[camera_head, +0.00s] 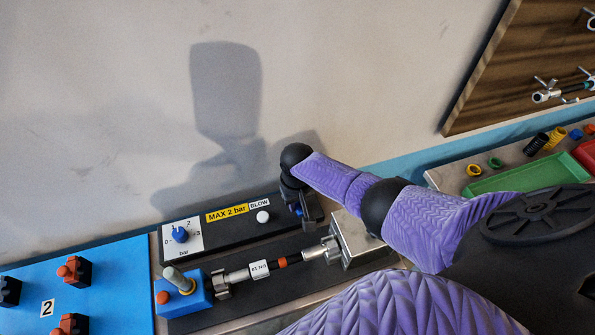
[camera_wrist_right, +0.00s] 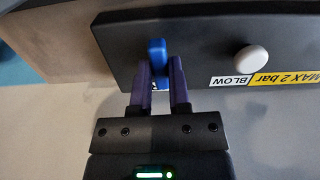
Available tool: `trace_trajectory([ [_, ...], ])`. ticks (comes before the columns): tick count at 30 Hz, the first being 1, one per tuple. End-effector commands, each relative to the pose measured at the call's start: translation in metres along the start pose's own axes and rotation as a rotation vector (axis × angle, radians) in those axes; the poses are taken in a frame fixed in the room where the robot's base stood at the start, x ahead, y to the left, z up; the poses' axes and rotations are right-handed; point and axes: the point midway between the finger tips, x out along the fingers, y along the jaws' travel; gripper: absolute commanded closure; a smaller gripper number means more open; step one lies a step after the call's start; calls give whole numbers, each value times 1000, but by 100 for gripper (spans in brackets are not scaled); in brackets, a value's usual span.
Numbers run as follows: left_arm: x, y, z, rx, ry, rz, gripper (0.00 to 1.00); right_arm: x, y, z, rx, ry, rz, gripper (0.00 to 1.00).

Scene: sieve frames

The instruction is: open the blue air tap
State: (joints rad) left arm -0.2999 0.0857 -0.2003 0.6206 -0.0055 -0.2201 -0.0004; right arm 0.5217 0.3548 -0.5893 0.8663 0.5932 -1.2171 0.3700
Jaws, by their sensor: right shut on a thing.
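The blue air tap (camera_wrist_right: 157,50) sits on the dark panel, near its end. In the wrist view its handle points up and down the picture, between the two purple fingers. My right gripper (camera_wrist_right: 159,80) is shut on this handle. In the head view my right gripper (camera_head: 304,211) reaches the right end of the dark panel (camera_head: 220,245), and only a little blue of the tap shows beside it. The tap's base is mostly hidden by the fingers. My left gripper is not in view.
Below lies a metal cylinder fitting (camera_head: 262,270) with a steel block (camera_head: 358,241). A blue board (camera_head: 110,285) is left; a green tray (camera_head: 520,173) is right.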

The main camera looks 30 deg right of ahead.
Motion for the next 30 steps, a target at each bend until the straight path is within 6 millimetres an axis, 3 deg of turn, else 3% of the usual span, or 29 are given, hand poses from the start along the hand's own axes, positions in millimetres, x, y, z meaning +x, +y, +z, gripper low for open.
trace_trajectory([
  [21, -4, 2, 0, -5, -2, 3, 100, -1, 0, -2, 67, 6, -2, 100],
  [22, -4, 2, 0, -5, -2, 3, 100, -1, 0, -2, 67, 6, -2, 74],
  [24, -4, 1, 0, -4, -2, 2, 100, -1, 0, -2, 67, 5, -1, 59],
  [27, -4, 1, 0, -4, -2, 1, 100, -1, 0, -1, 66, 4, -1, 43],
  [30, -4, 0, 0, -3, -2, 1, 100, -1, 0, -1, 66, 3, -1, 43],
])
